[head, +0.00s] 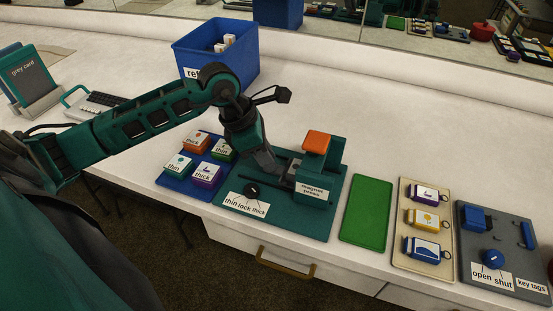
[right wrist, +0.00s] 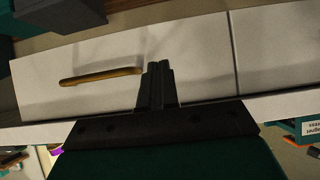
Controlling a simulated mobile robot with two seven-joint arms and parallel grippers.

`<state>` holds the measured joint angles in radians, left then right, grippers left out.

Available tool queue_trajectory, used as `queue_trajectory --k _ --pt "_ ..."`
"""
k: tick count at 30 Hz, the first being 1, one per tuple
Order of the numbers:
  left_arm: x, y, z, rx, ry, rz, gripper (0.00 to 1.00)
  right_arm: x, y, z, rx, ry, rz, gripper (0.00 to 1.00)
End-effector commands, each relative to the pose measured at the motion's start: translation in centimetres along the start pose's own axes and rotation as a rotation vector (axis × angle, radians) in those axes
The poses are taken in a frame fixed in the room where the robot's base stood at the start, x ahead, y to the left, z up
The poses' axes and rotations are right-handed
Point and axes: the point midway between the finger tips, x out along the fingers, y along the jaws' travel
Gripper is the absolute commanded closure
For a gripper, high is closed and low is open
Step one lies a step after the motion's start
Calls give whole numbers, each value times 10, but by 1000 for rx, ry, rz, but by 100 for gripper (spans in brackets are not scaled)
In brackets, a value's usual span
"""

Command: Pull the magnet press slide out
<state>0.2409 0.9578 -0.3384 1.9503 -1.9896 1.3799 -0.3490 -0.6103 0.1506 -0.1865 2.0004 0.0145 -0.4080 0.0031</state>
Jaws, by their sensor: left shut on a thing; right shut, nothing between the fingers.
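The magnet press (head: 316,175) is a teal stand with an orange top and a white label, on a teal base plate (head: 300,226). A dark dial (head: 252,190) is on the base by the "thin lock thick" label. My left gripper (head: 274,172) reaches down to the press's left side. It is shut on the press slide, low beside the tower; the gripped part is mostly hidden by the fingers. My right gripper (right wrist: 158,72) shows in the right wrist view, shut and empty, before the white drawer front.
A blue tray (head: 167,183) with several labelled blocks lies left of the press. A green pad (head: 366,213), a beige tray of tags (head: 427,268) and a grey key-tag board (head: 509,243) lie right. A blue bin (head: 190,48) stands behind. Free counter lies behind the press.

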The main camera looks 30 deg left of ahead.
Motion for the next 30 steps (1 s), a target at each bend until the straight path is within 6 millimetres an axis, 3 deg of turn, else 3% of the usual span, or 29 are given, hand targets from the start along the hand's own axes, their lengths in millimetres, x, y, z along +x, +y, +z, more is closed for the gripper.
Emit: queue_trajectory --k 3,9,23,24,30 --pt "-5 12 -25 -4 9 3 100 5 -3 6 4 -2 -7 100" --pt "-17 26 -51 -4 7 0 100 9 -8 0 8 9 -19 100" --pt "-25 33 -58 -1 8 4 100 10 -12 -6 10 21 -28 100" --pt "-25 33 -58 -1 9 4 77 10 -12 -6 10 21 -27 100" --pt "-25 32 -57 0 5 3 58 10 -11 -4 11 17 -25 100"
